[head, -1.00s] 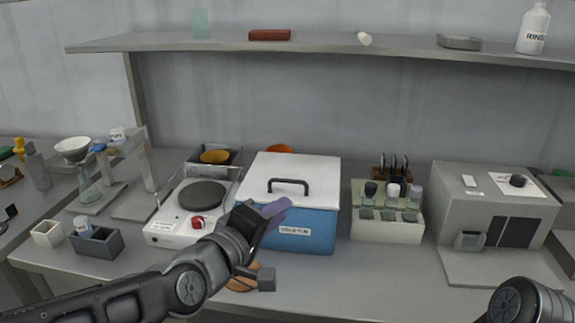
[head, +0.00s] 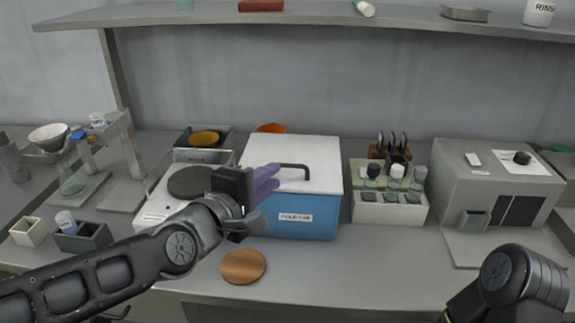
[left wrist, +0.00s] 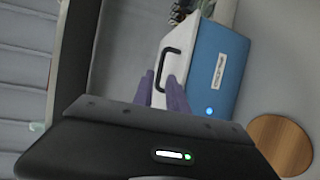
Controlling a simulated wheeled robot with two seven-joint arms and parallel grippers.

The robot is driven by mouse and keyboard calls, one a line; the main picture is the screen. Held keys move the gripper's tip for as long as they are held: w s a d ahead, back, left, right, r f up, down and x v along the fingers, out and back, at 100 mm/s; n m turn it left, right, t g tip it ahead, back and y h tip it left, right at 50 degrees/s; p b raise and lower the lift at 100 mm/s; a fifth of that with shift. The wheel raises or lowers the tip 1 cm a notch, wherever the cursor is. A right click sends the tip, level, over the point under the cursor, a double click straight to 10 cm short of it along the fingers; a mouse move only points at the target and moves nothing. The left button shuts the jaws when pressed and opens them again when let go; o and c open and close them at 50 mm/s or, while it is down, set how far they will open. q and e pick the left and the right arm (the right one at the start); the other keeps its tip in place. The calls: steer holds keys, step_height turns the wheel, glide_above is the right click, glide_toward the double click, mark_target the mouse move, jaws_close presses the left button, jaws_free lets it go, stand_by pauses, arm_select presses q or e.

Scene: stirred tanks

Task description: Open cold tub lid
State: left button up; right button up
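The cold tub (head: 295,226) is a blue box with a label on its front, in the middle of the bench. Its white lid (head: 312,150) lies shut on top, with a black bar handle (head: 294,167). The tub also shows in the left wrist view (left wrist: 219,62), with the handle (left wrist: 163,62) just beyond my fingertips. My left gripper (head: 275,177) has purple fingers, a little apart and empty, over the lid's left front part, close to the handle's left end. Whether they touch it I cannot tell. My right arm shows at the lower right; its gripper is out of view.
A hotplate (head: 192,184) stands close left of the tub, partly behind my left arm. A rack of capped bottles (head: 389,211) stands right of it, then a grey machine (head: 497,190). A round wooden disc (head: 243,266) lies in front. A shelf (head: 300,17) runs above.

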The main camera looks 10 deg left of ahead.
mark_target(287, 167)
arm_select(q)
steer(key=x, duration=0.7)
steer(key=shift+w+d+f+b, duration=0.1)
steer(key=shift+w+b, duration=0.1)
steer(key=shift+b, duration=0.15)
steer(key=shift+c, duration=0.2)
jaws_close()
stand_by(0.9)
